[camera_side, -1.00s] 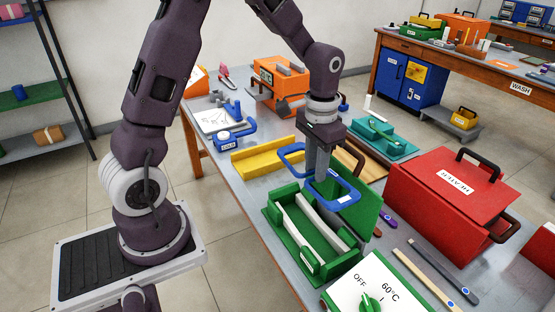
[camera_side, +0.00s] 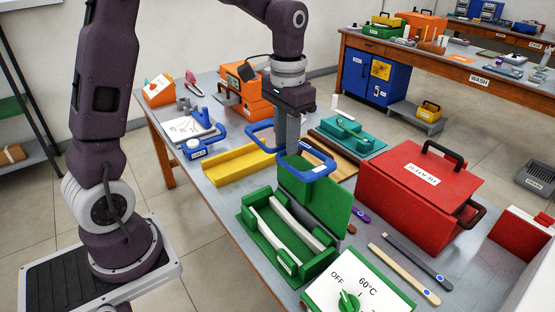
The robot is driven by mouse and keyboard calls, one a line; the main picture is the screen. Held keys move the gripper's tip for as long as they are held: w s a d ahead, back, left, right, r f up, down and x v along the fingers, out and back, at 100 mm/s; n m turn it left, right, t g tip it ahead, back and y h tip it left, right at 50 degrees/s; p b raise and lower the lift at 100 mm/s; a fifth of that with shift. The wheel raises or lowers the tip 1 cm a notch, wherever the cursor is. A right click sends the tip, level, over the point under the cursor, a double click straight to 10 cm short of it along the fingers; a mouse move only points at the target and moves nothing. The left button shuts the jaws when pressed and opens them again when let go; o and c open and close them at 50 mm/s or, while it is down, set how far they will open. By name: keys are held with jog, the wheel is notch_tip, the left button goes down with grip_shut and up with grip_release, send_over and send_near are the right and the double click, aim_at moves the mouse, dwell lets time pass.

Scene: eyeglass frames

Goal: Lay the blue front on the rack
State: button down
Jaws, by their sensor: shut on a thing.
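The blue front (camera_side: 318,169) is a pair of blue rims joined at a bridge. My gripper (camera_side: 291,151) points down and is shut on its middle, between the rims. The fingertips are small and partly hidden. The front is held above the far end of a green open box (camera_side: 262,249), near its raised green lid (camera_side: 325,212). Two pale rails (camera_side: 272,250) run along inside the box. This may be the rack, but no label shows that. Nothing lies on the rails.
A yellow tray (camera_side: 232,166) lies behind left, and a teal tray (camera_side: 352,137) behind right. A red box labelled HEATER (camera_side: 405,205) stands right. A white panel with a green dial (camera_side: 347,300) is in front. Two strips (camera_side: 405,275) lie beside it.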

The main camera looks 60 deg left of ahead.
jog(key=w+a+r+n, duration=0.1)
jog(key=w+a+r, duration=0.15)
jog(key=a, duration=0.45)
jog(key=w+a+r+n, duration=0.2)
jog(key=w+a, duration=0.2)
jog(key=a, duration=0.3)
jog(key=s+a+m, duration=0.1)
jog(key=s+a, duration=0.1)
jog(key=a, duration=1.7)
notch_tip(320, 180, down, 20)
jog(key=s+a+m, duration=0.1)
jog(key=a+m, duration=0.1)
jog(key=shift+s+h, duration=0.25)
jog(key=shift+h, duration=0.15)
jog(key=shift+a+f, duration=0.1)
jog(key=shift+s+f, duration=0.1)
jog(key=shift+f, duration=3.35)
